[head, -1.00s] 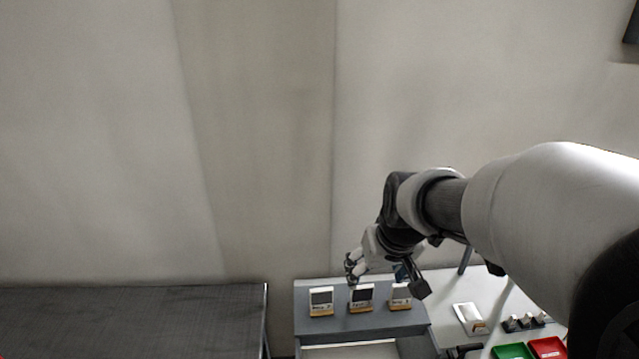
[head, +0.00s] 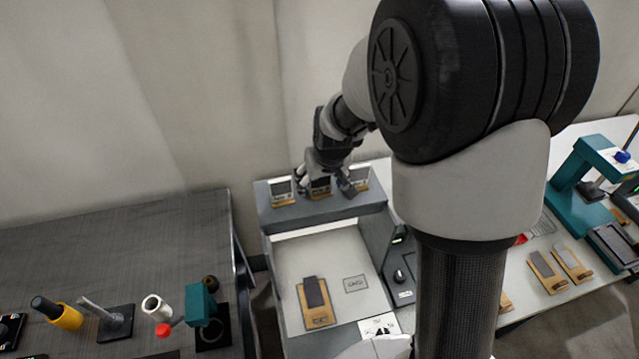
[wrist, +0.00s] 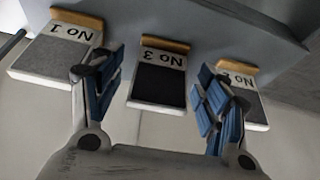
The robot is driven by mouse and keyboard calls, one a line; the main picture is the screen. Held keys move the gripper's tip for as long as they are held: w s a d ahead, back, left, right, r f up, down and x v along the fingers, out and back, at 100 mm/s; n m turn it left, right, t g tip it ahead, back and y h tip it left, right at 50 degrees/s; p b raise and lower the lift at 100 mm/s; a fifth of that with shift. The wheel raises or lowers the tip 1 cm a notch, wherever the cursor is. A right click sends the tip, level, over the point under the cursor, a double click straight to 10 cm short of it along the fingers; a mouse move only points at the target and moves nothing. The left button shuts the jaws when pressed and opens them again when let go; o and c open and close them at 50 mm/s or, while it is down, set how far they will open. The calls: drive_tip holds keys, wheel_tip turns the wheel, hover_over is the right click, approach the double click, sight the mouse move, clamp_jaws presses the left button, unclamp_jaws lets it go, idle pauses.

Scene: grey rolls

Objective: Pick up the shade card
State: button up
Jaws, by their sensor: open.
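Three grey shade cards stand in wooden holders on a grey ledge (head: 285,214). The middle card, dark and marked No 3 (wrist: 158,84), lies between my fingers in the wrist view, which show gaps on both sides. A lighter card (wrist: 52,52) is at the left and another lighter card (wrist: 247,100) is at the right, partly behind my right finger. The left card also shows in the head view (head: 281,188). My gripper (head: 325,180) is open at the middle card, which it partly covers in the head view. Contact cannot be told.
Below the ledge is a pale booth floor with a dark sample on a wooden holder (head: 314,292). A dark table (head: 100,240) with tools stands at the left. A teal device (head: 590,175) and more samples are at the right. My arm hides much of the centre.

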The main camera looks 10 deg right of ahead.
drive_tip(key=shift+w+f, duration=0.15)
drive_tip(key=shift+f, duration=0.15)
drive_tip(key=shift+c, duration=0.3)
drive_tip(key=c, duration=1)
drive_tip(key=shift+r, duration=0.15)
